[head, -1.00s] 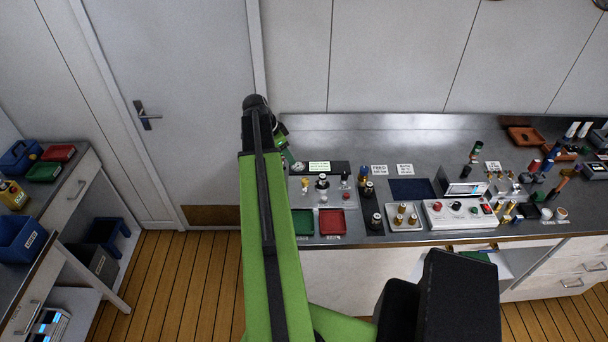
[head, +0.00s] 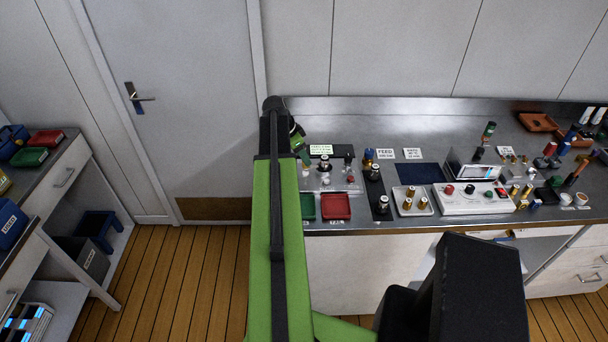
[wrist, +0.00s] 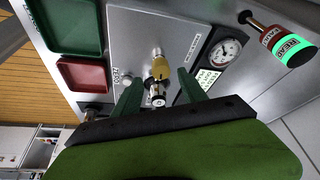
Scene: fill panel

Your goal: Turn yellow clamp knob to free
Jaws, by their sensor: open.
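The yellow clamp knob (wrist: 158,69) shows in the wrist view on a grey metal panel (wrist: 135,45), with a silver fitting beside it. My gripper (wrist: 160,78) is open, with one green finger on each side of the knob. I cannot tell whether either finger touches it. A black and silver fitting (wrist: 156,92) stands between the fingers, nearer the palm. In the head view my gripper (head: 301,146) is at the left end of the bench, partly hidden by my arm. The panel (head: 345,182) shows there too, but the yellow knob cannot be made out.
A round gauge (wrist: 224,52) and a label are right of the knob. A red tray (wrist: 84,75) and a green tray (wrist: 70,25) lie to the left. A red-and-green-banded handle (wrist: 282,43) sticks out at upper right. The bench (head: 430,225) holds several other fittings.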

